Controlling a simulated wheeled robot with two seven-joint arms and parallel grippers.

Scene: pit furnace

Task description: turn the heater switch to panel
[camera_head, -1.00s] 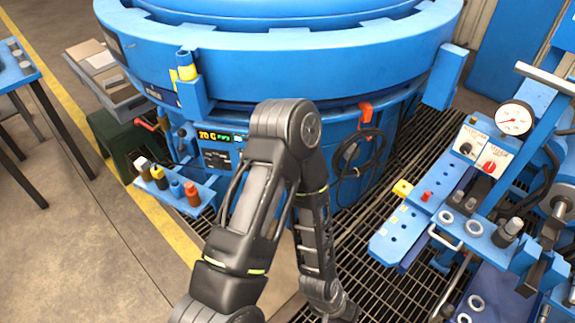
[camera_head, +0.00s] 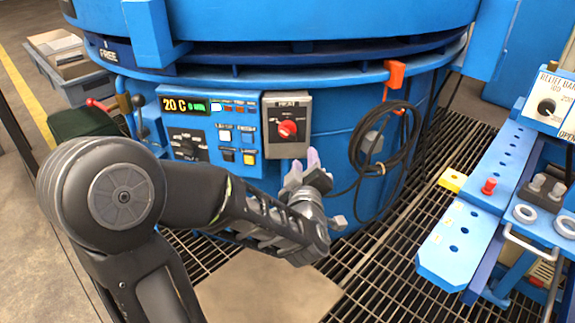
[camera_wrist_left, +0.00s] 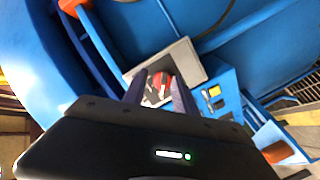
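The heater switch is a grey box (camera_head: 288,148) marked HEAT with a red knob (camera_head: 287,129), on the blue furnace wall. The lettering around the knob is too small to read. My left gripper (camera_head: 304,164) is just below the box, its pale fingertips pointing up toward it. In the left wrist view the grey box (camera_wrist_left: 190,58) lies ahead and the red knob (camera_wrist_left: 161,81) shows between the two dark fingers of my left gripper (camera_wrist_left: 157,90). The fingers are apart and empty; I see no clear contact with the knob. My right gripper is out of view.
Left of the switch is a control panel (camera_head: 208,130) with a 20 C display, buttons and a black dial. A coiled black cable (camera_head: 401,150) hangs from an orange hook (camera_head: 395,72) on the right. A blue bench (camera_head: 455,245) stands further right over the floor grating.

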